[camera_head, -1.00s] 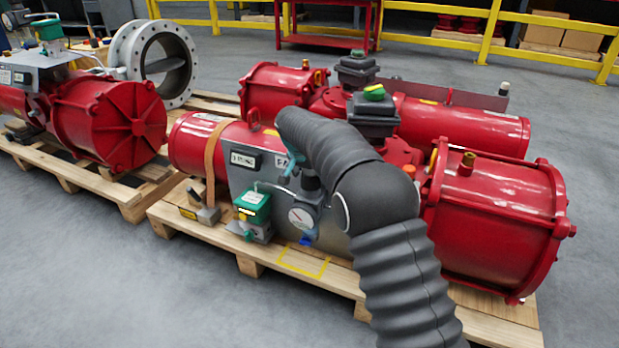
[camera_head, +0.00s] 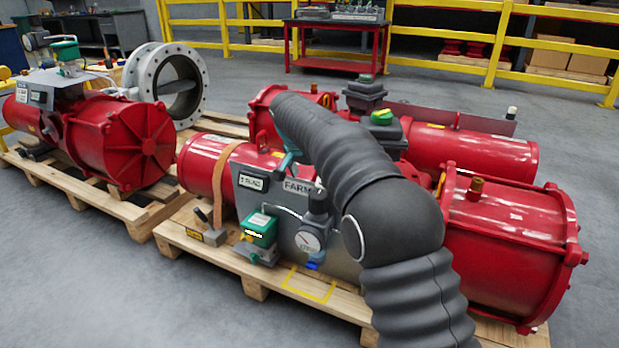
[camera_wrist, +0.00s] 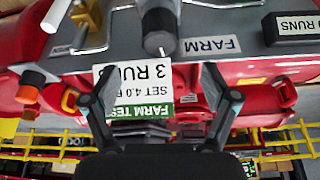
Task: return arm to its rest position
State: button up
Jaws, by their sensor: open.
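My arm crosses the head view in grey ribbed sleeving, with its elbow bent in front of the red actuator (camera_head: 510,240) on the near pallet. In the head view my gripper is mostly hidden by the forearm. In the wrist view my gripper (camera_wrist: 162,85) is open, its two dark fingers apart. A white and green card (camera_wrist: 140,85) with "FARM TEST" and "3 RUNS" text shows between and behind the fingers. I cannot tell whether they touch it. A grey cylindrical knob (camera_wrist: 160,35) shows just above the card.
A grey panel with a pressure gauge (camera_head: 308,241) and a green-topped device (camera_head: 261,228) stand close to my arm. A second red actuator (camera_head: 118,138) sits on a pallet at left. A red cart (camera_head: 334,42) and yellow railing (camera_head: 390,20) stand behind. Grey floor (camera_head: 90,290) is clear at front left.

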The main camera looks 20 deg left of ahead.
dwell(0.3)
jog(key=s+d+f+n+g, duration=0.2)
jog(key=s+d+f+n, duration=0.2)
jog(key=s+f+n, duration=0.2)
jog(key=s+d+r+m+t+p, duration=0.1)
jog(key=s+d+r, duration=0.2)
jog(key=s+d, duration=0.7)
jog(key=s+d+r+m+t+p, duration=0.1)
jog(key=s+d+r, duration=0.3)
jog(key=s+d, duration=0.6)
jog(key=s+d+r+m+t+p, duration=0.1)
jog(key=s+d+r, duration=0.3)
jog(key=s+d, duration=0.6)
jog(key=d+m, duration=0.1)
jog(key=d, duration=0.9)
jog(key=shift+y, duration=0.4)
jog(key=shift+s, duration=0.1)
dwell(1.6)
